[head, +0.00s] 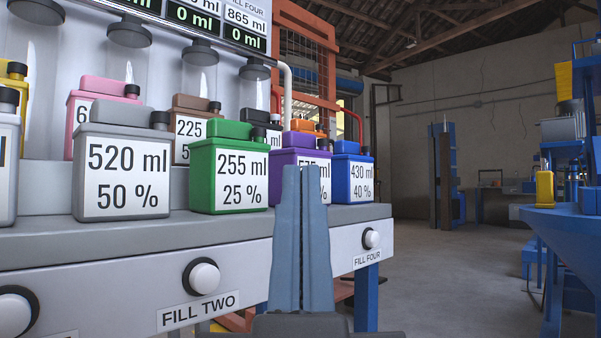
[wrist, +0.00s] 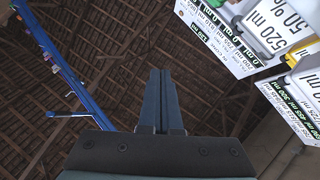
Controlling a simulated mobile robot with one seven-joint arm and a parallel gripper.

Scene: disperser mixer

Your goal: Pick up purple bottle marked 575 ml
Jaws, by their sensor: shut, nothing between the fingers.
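The purple bottle (head: 279,175) stands on the grey filling bench, between the green 255 ml bottle (head: 229,172) and the blue 430 ml bottle (head: 353,177). In the wrist view my shut gripper (wrist: 161,76) points at the roof, and the purple bottle cannot be made out there.
A grey 520 ml bottle (head: 125,170) stands left of the green one, with more bottles behind. The bench front (head: 130,290) carries white knobs. A blue round table (head: 575,224) is at the right. Floor (head: 440,280) between is open.

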